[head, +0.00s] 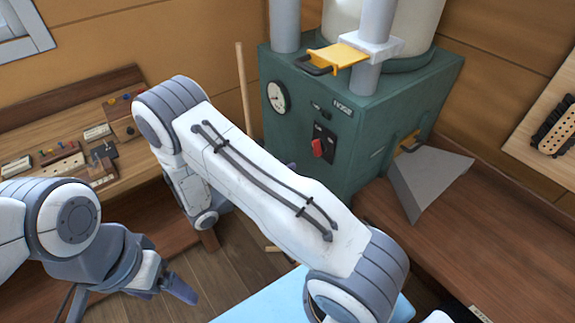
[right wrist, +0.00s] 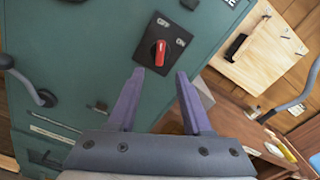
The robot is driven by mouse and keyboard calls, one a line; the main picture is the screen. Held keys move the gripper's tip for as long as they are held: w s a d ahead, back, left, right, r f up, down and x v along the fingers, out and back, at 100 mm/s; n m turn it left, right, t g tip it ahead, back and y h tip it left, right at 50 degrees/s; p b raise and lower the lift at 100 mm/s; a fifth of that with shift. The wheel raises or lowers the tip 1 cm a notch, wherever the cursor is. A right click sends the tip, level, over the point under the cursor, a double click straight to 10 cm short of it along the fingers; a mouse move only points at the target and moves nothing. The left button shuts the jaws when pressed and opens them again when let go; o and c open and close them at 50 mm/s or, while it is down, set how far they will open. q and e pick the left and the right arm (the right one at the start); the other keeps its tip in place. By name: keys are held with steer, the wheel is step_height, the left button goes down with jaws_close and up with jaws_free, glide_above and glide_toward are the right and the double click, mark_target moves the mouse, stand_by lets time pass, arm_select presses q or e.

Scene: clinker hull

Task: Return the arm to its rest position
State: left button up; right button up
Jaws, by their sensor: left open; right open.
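My right gripper (right wrist: 160,76) is open and empty in the right wrist view, its two purple fingers spread. Its fingertips point at a red rotary switch (right wrist: 159,53) on a black plate marked OFF and ON, and nothing shows between them. The switch also shows in the head view (head: 318,147) on the front of a green machine (head: 350,115). In the head view my right arm (head: 265,185) crosses the middle and mostly hides its gripper. My left gripper (head: 165,290) is open and empty at the lower left, over the floor.
The green machine has a gauge (head: 277,97) and a yellow piece with a dark handle (head: 337,56). A grey chute (head: 428,180) stands at its right on a wooden bench (head: 500,240). A workbench (head: 70,110) with small parts is at the left. A light blue surface (head: 265,302) lies below my right arm.

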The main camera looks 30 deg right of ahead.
stand_by(0.4)
steer(key=s+a+r+m+y, duration=0.5)
steer(key=s+a+m+y, duration=0.3)
steer(key=s+a+y, duration=0.1)
steer(key=s+a+r+m+g+y, duration=0.1)
steer(key=s+a+r+m+y, duration=0.5)
steer(key=a, duration=0.8)
steer(key=s+m+y, duration=0.2)
steer(key=s+y, duration=0.2)
steer(key=s, duration=0.1)
steer(key=shift+s+r+m+g, duration=0.15)
steer(key=shift+s+m+g, duration=0.15)
steer(key=shift+m, duration=0.1)
steer(key=shift+a, duration=0.1)
